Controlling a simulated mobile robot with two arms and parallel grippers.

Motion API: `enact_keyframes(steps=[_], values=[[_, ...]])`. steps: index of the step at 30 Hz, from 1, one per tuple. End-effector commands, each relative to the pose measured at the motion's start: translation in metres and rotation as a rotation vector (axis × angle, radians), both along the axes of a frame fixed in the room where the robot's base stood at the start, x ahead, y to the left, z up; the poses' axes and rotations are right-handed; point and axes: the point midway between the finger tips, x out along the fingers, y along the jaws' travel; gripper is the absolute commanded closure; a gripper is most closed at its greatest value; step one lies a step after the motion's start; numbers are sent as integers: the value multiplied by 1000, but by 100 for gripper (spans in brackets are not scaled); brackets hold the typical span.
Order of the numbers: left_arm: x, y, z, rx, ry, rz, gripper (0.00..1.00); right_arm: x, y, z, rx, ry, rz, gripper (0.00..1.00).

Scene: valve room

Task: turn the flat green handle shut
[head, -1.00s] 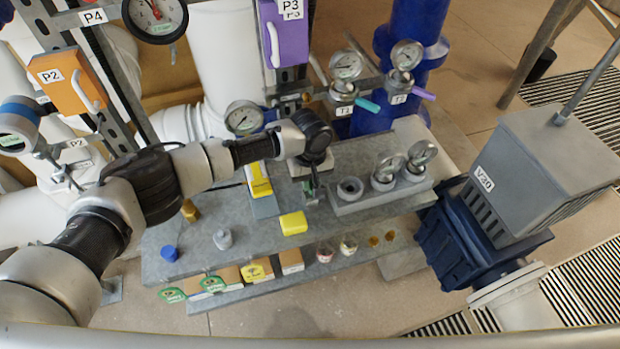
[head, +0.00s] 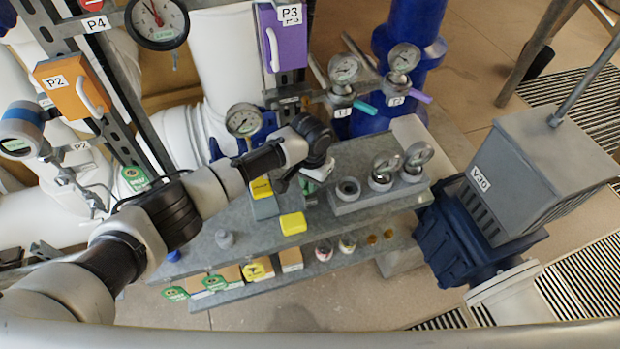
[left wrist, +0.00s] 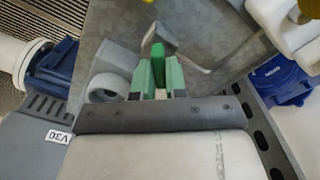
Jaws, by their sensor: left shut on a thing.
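My left gripper (head: 308,178) is over the bench behind the empty socket, tilted toward the lower left. In the left wrist view its two pale green fingers (left wrist: 160,78) are shut on a bright green flat piece (left wrist: 161,52), which looks like the green handle. A bent grey metal part (left wrist: 205,65) lies beyond it; whether the two join is unclear. In the head view the arm hides most of the held piece. A separate flat teal-green handle (head: 366,107) on the T1 gauge valve stands behind, apart from the gripper. My right gripper is not in view.
The grey bench (head: 255,229) holds yellow blocks (head: 293,223), an empty socket (head: 347,188) and two gauges (head: 384,168) close to the gripper. A purple box (head: 283,38) and a pressure gauge (head: 243,120) stand behind.

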Motion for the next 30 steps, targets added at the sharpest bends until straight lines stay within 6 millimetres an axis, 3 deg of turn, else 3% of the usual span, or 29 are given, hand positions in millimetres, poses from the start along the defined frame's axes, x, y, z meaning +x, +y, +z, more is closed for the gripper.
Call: enact_keyframes(steps=[18, 30], values=[[-1, -2, 2, -2, -2, -535, 100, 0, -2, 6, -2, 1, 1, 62], [-1, -2, 2, -2, -3, -695, 100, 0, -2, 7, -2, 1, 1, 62]])
